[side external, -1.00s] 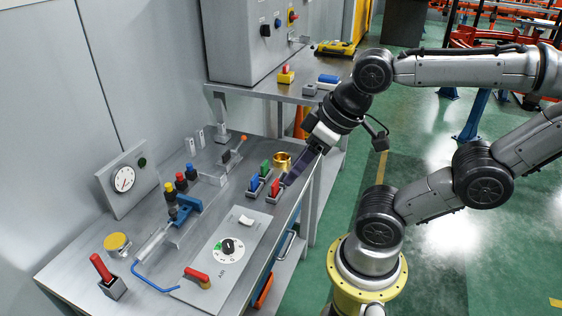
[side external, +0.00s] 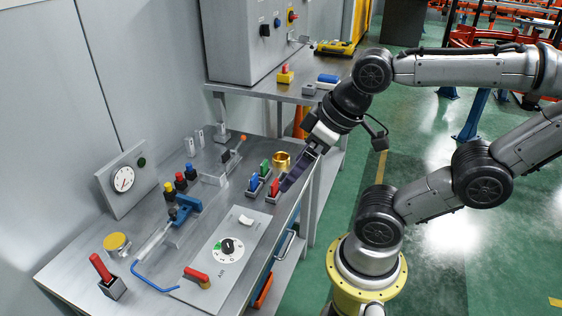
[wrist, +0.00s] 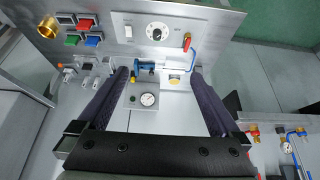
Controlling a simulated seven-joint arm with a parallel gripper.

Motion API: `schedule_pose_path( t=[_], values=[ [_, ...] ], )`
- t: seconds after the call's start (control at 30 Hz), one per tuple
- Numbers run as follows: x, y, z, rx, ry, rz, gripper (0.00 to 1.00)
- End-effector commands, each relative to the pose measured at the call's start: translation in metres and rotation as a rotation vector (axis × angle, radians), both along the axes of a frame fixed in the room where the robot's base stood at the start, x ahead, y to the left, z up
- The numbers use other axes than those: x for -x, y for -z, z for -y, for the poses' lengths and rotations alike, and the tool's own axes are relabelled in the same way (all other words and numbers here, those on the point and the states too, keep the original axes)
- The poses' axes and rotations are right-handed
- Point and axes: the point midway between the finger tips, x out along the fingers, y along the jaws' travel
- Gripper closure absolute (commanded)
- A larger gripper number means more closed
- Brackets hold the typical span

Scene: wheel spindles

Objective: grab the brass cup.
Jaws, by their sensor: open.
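The brass cup (side external: 282,160) stands on the metal bench near its right edge, beside the small coloured blocks. In the wrist view the brass cup (wrist: 47,27) is at the upper left corner, outside the space between my fingers. My gripper (side external: 289,183) is at the bench's right edge, just in front of the cup in the side view, with its fingers pointing down and left. In the wrist view my gripper (wrist: 160,73) has its two dark fingers wide apart with nothing held between them.
Red, green and blue blocks (side external: 265,167) in dark holders stand close left of my fingers. A dial panel (side external: 226,247) lies nearer the front. A blue clamp fixture (side external: 184,209), a gauge (side external: 123,178) and a red-handled lever (side external: 101,268) occupy the left. A raised shelf (side external: 262,90) stands behind.

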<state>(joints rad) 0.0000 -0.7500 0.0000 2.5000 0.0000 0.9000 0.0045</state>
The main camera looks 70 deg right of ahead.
Motion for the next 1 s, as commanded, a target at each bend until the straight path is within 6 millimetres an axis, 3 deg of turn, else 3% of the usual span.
schedule_pose_path(
  t=[0.17,0.27,0.4,0.57,0.77,0.87,1.0],
  values=[
    [-0.003,-0.003,0.002,-0.042,0.094,0.018,0.00],
    [-0.017,-0.022,0.007,-0.074,0.188,0.080,0.00],
    [-0.051,-0.050,0.020,-0.117,0.348,0.141,0.00],
    [-0.103,-0.072,0.048,-0.153,0.560,0.178,0.00],
    [-0.179,-0.073,0.107,-0.176,0.843,0.204,0.00],
    [-0.216,-0.057,0.149,-0.178,0.989,0.208,0.00],
    [-0.256,-0.017,0.215,-0.169,1.172,0.196,0.00]
  ],
)
